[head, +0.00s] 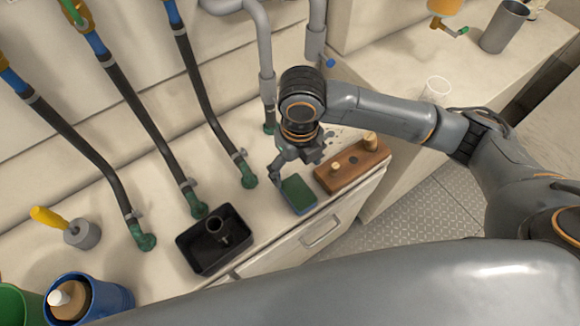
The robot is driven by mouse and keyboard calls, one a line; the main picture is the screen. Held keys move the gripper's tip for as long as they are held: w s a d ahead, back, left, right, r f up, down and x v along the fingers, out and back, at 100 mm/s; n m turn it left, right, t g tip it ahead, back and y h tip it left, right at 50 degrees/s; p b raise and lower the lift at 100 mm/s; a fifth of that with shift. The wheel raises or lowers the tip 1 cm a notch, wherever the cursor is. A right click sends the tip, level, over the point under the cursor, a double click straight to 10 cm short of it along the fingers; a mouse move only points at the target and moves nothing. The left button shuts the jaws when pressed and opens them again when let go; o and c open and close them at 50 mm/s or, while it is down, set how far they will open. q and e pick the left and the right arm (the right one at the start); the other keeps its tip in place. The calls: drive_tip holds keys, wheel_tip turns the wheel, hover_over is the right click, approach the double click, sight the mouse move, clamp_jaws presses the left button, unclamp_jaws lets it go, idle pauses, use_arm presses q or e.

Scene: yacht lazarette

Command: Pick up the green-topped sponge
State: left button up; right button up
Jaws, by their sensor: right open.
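The green-topped sponge (298,194) lies on the white counter near its front edge. Its top is dark green and a blue side shows below. My right gripper (284,175) points down just behind and above the sponge, with one finger close to its left back corner. The gripper is open; its other finger is partly hidden by the wrist. I cannot tell whether it touches the sponge. My left gripper is not in view.
A wooden block with pegs (352,164) sits close to the sponge's right. A black tray (214,240) holding a small cup stands to the left. Hoses with green fittings (248,176) rise behind. A blue bucket (110,297) is at lower left.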

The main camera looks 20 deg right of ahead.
drive_tip(key=w, duration=0.1)
hover_over(298, 191)
drive_tip(key=f, duration=0.6)
drive_tip(key=shift+s+a+f, duration=0.15)
drive_tip(key=shift+s+f, duration=0.05)
drive_tip(key=shift+s, duration=0.2)
wheel_tip(298, 191, down, 3)
drive_tip(key=shift+w+p, duration=0.15)
drive_tip(key=shift+p, duration=0.25)
drive_tip(key=f, duration=0.2)
drive_tip(key=shift+w+d+f, duration=0.1)
drive_tip(key=shift+d+f, duration=0.1)
drive_tip(key=shift+f, duration=0.65)
drive_tip(key=c, duration=0.8)
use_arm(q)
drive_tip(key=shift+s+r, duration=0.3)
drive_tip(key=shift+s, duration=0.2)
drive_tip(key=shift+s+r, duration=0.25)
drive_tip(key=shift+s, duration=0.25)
